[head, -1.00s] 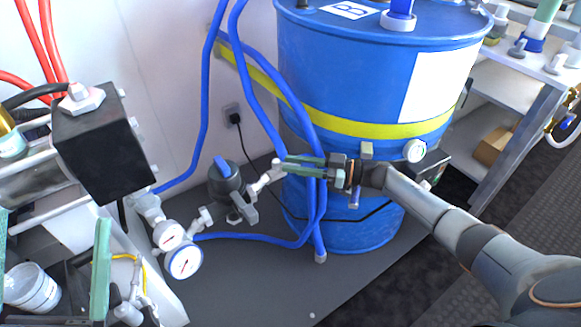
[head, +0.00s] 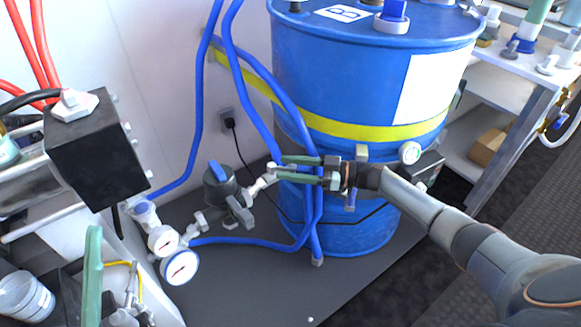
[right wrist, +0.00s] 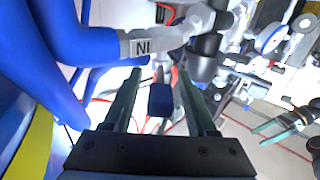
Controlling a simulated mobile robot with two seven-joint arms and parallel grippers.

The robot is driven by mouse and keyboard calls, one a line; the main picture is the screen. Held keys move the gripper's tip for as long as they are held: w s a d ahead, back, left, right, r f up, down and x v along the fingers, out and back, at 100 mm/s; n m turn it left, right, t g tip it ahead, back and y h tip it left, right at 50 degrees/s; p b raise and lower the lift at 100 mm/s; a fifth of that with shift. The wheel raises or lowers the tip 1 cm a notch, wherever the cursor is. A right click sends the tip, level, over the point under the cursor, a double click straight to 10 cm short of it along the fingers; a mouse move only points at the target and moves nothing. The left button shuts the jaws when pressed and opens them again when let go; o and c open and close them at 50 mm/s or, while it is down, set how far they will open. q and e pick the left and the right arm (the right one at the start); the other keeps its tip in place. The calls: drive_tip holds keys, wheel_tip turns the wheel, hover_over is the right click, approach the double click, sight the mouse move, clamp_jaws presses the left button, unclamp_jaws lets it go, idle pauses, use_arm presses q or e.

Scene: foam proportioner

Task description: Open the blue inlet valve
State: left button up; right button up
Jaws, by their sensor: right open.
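A dark blue handle (right wrist: 161,100) shows between my right gripper's fingers in the right wrist view; I cannot tell whether they touch it. Beside it is a pale fitting marked "IN" (right wrist: 150,43) on a thick blue hose. In the head view my right gripper (head: 276,169) is open in front of the blue drum, its tips by the pale fitting at the hose end. The handle there is hard to tell apart from fingers and hoses. My left gripper (right wrist: 262,134) is open and empty at the right of the wrist view; one green finger shows at the head view's lower left.
The blue drum (head: 370,75) with a yellow band stands behind my right gripper. A grey unit with a blue top (head: 219,185), gauges (head: 180,266) and a black box (head: 92,145) are to the left. Blue hoses cross nearby. The grey floor plate (head: 240,290) in front is mostly clear.

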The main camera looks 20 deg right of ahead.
drive_tip(key=shift+d, duration=0.1)
drive_tip(key=shift+s+d, duration=0.2)
drive_tip(key=shift+d, duration=0.05)
use_arm(q)
drive_tip(key=w+f+n+y+p, duration=0.1)
drive_tip(key=w+f+n+y, duration=0.2)
drive_tip(key=w+f+y, duration=0.1)
drive_tip(key=shift+a+f+n+y, duration=0.3)
drive_tip(key=shift+f+n+y, duration=0.05)
drive_tip(key=shift+n+y, duration=0.05)
use_arm(e)
drive_tip(key=v, duration=1.1)
drive_tip(key=shift+s+d, duration=0.2)
drive_tip(key=shift+d, duration=0.05)
